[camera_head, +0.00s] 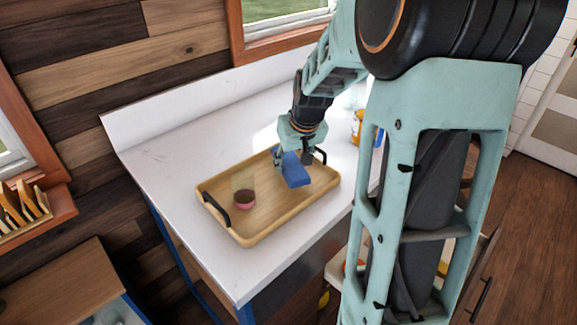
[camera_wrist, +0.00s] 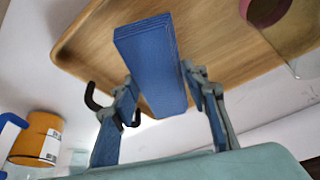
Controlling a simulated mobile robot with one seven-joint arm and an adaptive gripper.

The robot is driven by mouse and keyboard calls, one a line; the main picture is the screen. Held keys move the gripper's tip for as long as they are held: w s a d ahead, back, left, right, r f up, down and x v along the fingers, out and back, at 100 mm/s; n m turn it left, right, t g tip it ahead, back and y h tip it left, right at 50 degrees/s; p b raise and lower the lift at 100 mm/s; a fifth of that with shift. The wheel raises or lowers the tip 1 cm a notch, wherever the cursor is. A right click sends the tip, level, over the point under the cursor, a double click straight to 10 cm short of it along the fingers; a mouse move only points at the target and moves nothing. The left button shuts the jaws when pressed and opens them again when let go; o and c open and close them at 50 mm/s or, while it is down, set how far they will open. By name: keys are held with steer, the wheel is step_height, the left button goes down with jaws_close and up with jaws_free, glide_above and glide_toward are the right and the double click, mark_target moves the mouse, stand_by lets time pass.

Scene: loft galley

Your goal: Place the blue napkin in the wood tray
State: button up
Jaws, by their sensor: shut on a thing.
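The blue napkin (camera_head: 295,172) is a folded block held between the fingers of my gripper (camera_head: 297,155). In the wrist view the napkin (camera_wrist: 152,62) sits between the two fingertips of my gripper (camera_wrist: 160,100). The wood tray (camera_head: 262,233) lies on the white counter, and its wooden floor also shows in the wrist view (camera_wrist: 95,38). The napkin is over the right part of the tray. I cannot tell whether its lower end touches the tray floor.
An orange-and-white container (camera_wrist: 36,138) stands on the counter beyond the tray. The counter's left part (camera_head: 165,150) is clear.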

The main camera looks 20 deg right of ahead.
mark_target(293, 168)
steer(key=shift+f, duration=1.55)
steer(key=shift+f, duration=0.2)
steer(key=o, duration=1.1)
steer(key=shift+r, duration=0.1)
steer(key=shift+r, duration=0.15)
steer(key=shift+r, duration=0.2)
steer(key=b+v, duration=0.1)
steer(key=v, duration=1)
steer(key=shift+s+r, duration=0.15)
steer(key=shift+r, duration=0.15)
